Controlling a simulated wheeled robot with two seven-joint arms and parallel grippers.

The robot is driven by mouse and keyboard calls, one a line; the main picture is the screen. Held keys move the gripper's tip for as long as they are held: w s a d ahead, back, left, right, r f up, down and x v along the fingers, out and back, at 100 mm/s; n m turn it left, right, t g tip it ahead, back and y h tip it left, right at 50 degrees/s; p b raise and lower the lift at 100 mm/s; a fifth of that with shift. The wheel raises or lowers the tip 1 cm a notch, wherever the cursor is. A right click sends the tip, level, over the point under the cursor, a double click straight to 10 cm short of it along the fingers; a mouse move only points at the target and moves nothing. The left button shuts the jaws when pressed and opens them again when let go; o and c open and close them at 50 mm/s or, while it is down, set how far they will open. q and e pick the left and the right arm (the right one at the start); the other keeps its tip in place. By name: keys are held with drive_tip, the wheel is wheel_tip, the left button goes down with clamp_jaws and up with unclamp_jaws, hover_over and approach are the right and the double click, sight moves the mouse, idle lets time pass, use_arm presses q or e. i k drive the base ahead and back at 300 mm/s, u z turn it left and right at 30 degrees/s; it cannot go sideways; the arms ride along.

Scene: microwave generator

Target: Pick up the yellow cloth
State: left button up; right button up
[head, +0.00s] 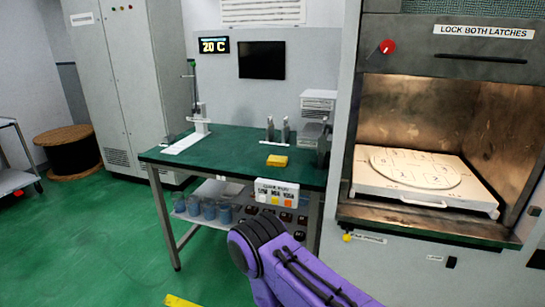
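The yellow cloth (277,160) looks like a small folded block. It lies on the green-topped workbench (225,148), right of the middle and towards the front edge. A purple arm link of mine with a dark joint comes in from the bottom right, below and in front of the bench. Neither of my grippers shows in the head view, so I cannot see whether they are open or shut.
A white stand (198,125) and metal bottles (285,130) are on the bench. An open chamber (420,150) with a white tray (415,190) is at right.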

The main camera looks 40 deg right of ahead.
sight(276, 161)
drive_tip(key=z, duration=0.45)
drive_tip(key=i, duration=0.75)
drive_tip(key=z, duration=0.75)
